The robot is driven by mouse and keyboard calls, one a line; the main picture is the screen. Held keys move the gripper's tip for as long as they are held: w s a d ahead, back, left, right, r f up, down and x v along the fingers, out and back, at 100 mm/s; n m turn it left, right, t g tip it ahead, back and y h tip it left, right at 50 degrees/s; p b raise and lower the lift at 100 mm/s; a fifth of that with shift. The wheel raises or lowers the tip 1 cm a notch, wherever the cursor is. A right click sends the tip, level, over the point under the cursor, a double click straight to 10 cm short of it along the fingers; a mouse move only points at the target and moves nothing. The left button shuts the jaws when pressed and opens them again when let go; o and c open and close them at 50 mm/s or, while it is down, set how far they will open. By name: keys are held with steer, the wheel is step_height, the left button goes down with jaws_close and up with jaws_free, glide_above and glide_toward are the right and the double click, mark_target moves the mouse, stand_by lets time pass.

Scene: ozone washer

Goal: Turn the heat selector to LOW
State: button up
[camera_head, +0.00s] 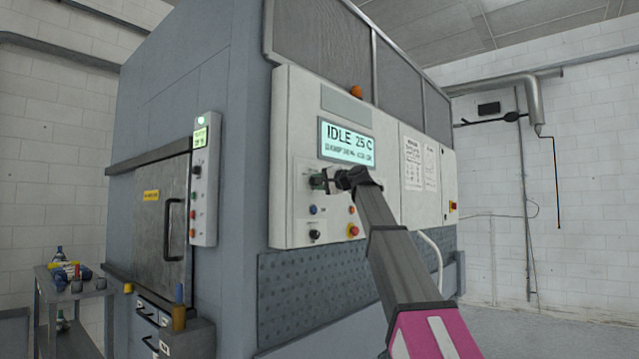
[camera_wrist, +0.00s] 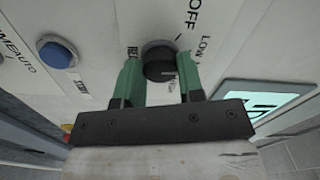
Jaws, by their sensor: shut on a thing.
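The heat selector is a round black knob (camera_wrist: 159,62) on the white control panel (camera_head: 300,120), with OFF and LOW printed beside it in the wrist view. My gripper (camera_wrist: 160,72) has its two green fingers on either side of the knob and is shut on it. In the head view my gripper (camera_head: 331,181) reaches the selector (camera_head: 316,181) just below the lit display (camera_head: 347,145), which reads IDLE 25 C. A pale mark shows on the knob, but I cannot tell for sure which label it points at.
A blue button (camera_wrist: 57,52) marked START sits left of the knob in the wrist view. Below the selector in the head view are another black knob (camera_head: 315,236) and a red button (camera_head: 353,230). A cart (camera_head: 75,295) with bottles stands at the far left.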

steer(key=shift+f+n, duration=0.1)
steer(key=shift+n, duration=1)
steer(key=o, duration=0.9)
steer(key=v, duration=1.1)
steer(key=shift+a, duration=0.1)
